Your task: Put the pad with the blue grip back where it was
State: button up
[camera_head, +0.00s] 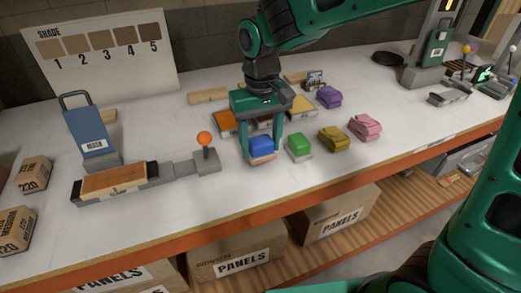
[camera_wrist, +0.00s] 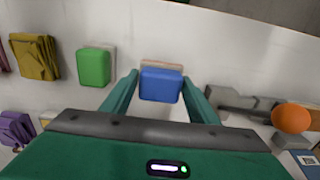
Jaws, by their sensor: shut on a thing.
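The pad with the blue grip (camera_head: 261,145) is between the two fingers of my gripper (camera_head: 262,143), at the front middle of the white table. It has a blue top and a pale tan underside. In the wrist view the blue pad (camera_wrist: 161,85) sits between the fingertips of my gripper (camera_wrist: 160,92), which are shut on its sides. The head view does not clearly show whether its underside touches the table. A pad with a green grip (camera_head: 299,146) stands just to its right, apart from it; it also shows in the wrist view (camera_wrist: 94,67).
A yellow folded cloth (camera_head: 334,138), a pink cloth (camera_head: 365,127) and a purple cloth (camera_head: 329,97) lie to the right. A grey clamp fixture with an orange knob (camera_head: 205,138) holds a wooden panel (camera_head: 115,181) at left. Orange pieces (camera_head: 224,122) lie behind my gripper.

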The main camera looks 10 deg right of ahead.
aim_at(261, 140)
jog(key=shift+f, duration=1.35)
jog(key=o, duration=1)
jog(key=shift+f, duration=0.1)
notch_tip(261, 140, up, 12)
jog(key=shift+r, duration=0.15)
